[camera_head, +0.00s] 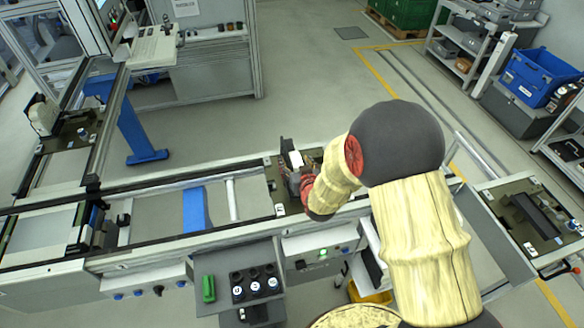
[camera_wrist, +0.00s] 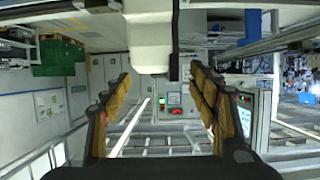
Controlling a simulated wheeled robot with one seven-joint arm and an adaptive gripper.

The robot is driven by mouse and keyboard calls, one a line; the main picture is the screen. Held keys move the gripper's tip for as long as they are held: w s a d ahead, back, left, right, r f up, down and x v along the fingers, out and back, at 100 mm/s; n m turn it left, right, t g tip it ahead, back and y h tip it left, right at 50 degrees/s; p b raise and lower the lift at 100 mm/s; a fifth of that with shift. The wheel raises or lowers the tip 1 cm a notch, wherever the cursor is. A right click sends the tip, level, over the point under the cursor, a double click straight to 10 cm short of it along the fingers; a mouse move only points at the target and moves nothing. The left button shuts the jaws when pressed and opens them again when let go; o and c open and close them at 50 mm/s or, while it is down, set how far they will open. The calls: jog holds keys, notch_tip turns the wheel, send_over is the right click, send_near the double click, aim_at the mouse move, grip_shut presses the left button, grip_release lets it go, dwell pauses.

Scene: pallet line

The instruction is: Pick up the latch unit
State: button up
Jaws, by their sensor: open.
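A dark upright unit with a white part (camera_head: 296,159), which looks like the latch unit, stands on a pallet (camera_head: 279,198) on the conveyor. My gripper (camera_head: 296,180) is right at it, and my arm hides part of the unit and pallet. In the wrist view a white block with a dark strip (camera_wrist: 150,45), likely the same unit, shows at the top between the finger directions. My gripper (camera_wrist: 160,80) is open there, with its brown-padded fingers wide apart and nothing held. I cannot tell whether a finger touches the unit.
A second pallet with a dark block (camera_head: 538,214) lies at the right. A white and black device (camera_head: 42,115) stands on the left line. A control panel (camera_head: 320,247) and a bin with dark round holders (camera_head: 254,284) are in front of the conveyor.

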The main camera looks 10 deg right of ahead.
aim_at(292, 153)
jog(key=shift+d+p+x, duration=0.2)
jog(key=shift+p+x, duration=0.35)
jog(key=shift+x, duration=2.7)
jog(key=shift+f, duration=0.1)
jog(key=c, duration=0.3)
jog(key=c, duration=1.2)
grip_shut()
